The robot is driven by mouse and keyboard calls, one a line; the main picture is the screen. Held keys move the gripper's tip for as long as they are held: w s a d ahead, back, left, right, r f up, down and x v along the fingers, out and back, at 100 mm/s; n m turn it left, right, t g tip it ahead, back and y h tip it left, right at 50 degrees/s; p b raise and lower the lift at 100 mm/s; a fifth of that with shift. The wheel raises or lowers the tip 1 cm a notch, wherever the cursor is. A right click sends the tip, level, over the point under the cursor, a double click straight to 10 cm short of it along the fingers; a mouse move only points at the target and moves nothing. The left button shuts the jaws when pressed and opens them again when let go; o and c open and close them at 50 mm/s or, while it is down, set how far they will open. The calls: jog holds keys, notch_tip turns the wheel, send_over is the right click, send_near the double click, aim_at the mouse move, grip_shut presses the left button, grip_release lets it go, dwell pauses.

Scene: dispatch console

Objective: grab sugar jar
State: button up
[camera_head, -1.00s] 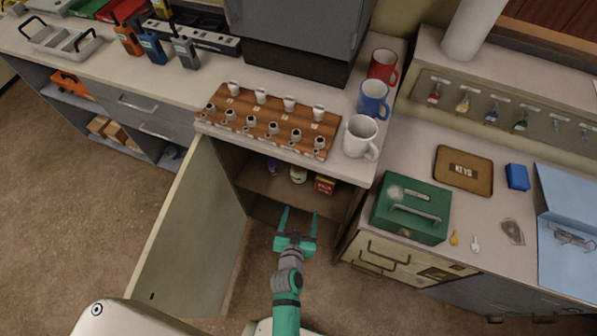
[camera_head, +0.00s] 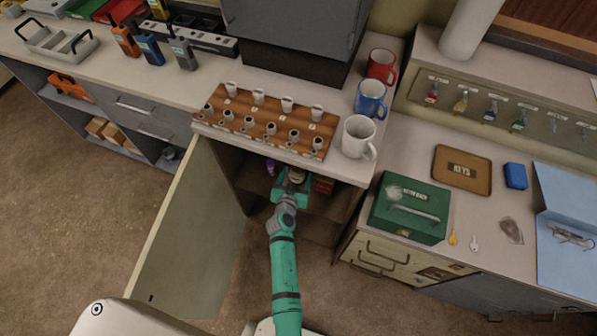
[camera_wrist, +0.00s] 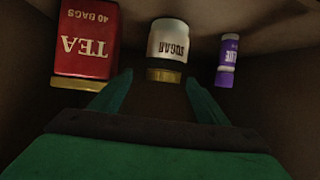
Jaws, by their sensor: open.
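The sugar jar (camera_wrist: 168,42) is a white jar with a dark "SUGAR" label and a gold-coloured band, appearing upside down in the wrist view. It stands inside the open cabinet, and a small part of the jar (camera_head: 297,175) shows past my gripper in the head view. My gripper (camera_wrist: 157,90) is open and empty. Its two green fingers point at the jar, one toward each side, with the jar just beyond the fingertips. In the head view my gripper (camera_head: 291,180) is inside the cabinet opening and hides most of the jar.
A red tea box (camera_wrist: 88,40) stands left of the jar in the wrist view, and a purple tube (camera_wrist: 227,60) stands right, both close by. The cabinet door (camera_head: 190,235) is open at left. The counter with a wooden rack (camera_head: 262,128) and mugs overhangs the shelf.

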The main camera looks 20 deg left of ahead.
jog(key=x, duration=0.2)
jog(key=a+x, duration=0.1)
jog(key=shift+w+f, duration=0.45)
jog(key=shift+w, duration=0.35)
jog(key=shift+c, duration=0.4)
jog(key=shift+w, duration=0.1)
jog(key=c, duration=1.4)
